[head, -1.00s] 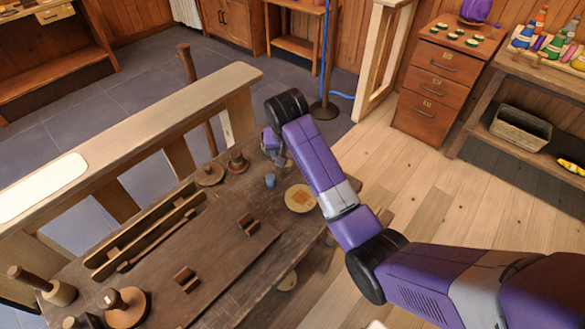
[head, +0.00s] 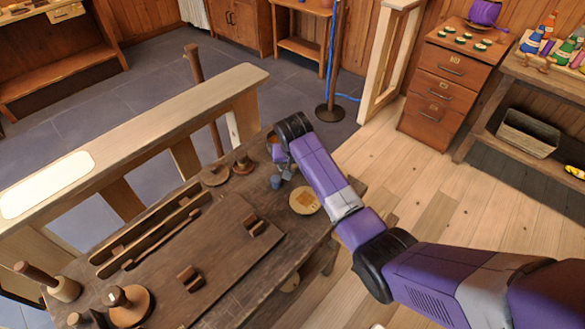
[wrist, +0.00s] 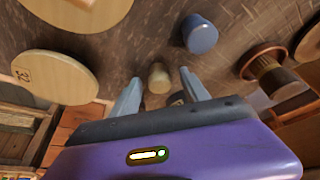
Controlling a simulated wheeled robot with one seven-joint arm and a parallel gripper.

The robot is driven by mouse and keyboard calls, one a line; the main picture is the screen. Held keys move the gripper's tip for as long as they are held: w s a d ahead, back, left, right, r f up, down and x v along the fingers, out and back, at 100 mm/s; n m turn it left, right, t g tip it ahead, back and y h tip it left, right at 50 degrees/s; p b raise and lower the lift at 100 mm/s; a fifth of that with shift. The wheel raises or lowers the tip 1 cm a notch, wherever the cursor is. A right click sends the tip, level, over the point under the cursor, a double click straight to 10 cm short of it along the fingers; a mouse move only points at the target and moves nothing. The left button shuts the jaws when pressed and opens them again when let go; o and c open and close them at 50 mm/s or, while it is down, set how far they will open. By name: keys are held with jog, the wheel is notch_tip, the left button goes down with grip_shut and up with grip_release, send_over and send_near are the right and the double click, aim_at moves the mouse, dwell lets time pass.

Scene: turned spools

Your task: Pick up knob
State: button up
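A small tan turned piece (wrist: 158,78), which looks like the knob, stands on the dark workbench (head: 262,275) in the wrist view. My gripper (wrist: 160,75) is open, with its two pale blue fingers apart on either side of the tan piece's near end. I cannot tell whether either finger touches it. In the head view my gripper (head: 284,170) is low over the bench's far right corner, and my arm hides the knob there. A small dark piece (wrist: 177,98) is partly hidden by my gripper.
A blue cylinder (wrist: 199,33) stands just beyond the fingers; it also shows in the head view (head: 276,182). A brown spool (wrist: 268,70) is to the right. A pale round disc (wrist: 55,77) lies left. A slotted wooden rack (head: 150,235) occupies the bench's left side.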

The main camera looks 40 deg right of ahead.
grip_shut()
jog(key=shift+r, duration=0.1)
